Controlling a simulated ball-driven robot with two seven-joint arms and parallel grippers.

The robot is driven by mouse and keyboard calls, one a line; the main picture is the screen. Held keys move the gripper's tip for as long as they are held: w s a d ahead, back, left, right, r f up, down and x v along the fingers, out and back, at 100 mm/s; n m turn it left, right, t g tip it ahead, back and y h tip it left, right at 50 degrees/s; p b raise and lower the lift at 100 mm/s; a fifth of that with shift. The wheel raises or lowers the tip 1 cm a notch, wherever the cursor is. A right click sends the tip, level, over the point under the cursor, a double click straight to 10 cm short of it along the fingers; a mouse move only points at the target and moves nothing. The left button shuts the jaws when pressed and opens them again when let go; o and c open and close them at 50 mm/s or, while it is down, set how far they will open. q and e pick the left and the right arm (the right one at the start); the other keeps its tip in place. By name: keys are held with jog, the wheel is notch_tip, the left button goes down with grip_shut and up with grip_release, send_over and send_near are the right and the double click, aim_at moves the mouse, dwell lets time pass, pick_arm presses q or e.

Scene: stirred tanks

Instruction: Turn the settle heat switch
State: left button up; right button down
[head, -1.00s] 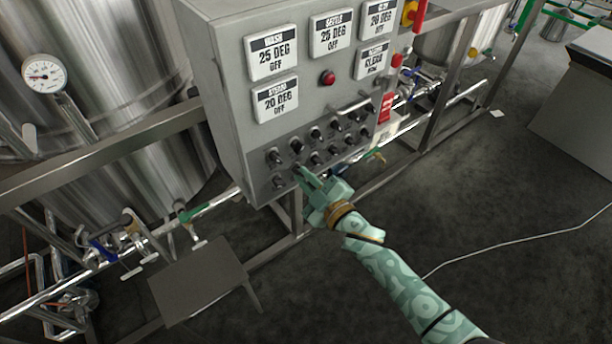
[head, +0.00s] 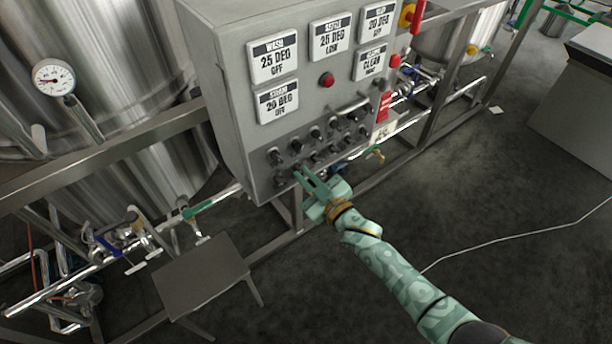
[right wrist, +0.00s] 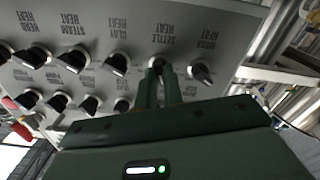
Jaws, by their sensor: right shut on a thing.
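The settle heat switch (right wrist: 156,62) is a dark knob by the upside-down "SETTLE HEAT" label in the right wrist view. My right gripper (head: 302,175) reaches the lower switch rows of the grey control box (head: 222,90). In the right wrist view its green fingers (right wrist: 159,82) are shut on this switch and hide part of it. My left gripper is not in view.
A red button (head: 327,80) and a bar handle (head: 353,106) are above.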

jog(key=shift+f, duration=0.1)
jog(key=c, duration=1.5)
grip_release()
jog(key=shift+s+d, duration=0.1)
jog(key=shift+s+d, duration=0.2)
jog(key=shift+s, duration=0.1)
jog(key=p+v, duration=0.3)
jog(key=v, duration=1.2)
jog(key=shift+s+d, duration=0.15)
jog(key=shift+s, duration=0.05)
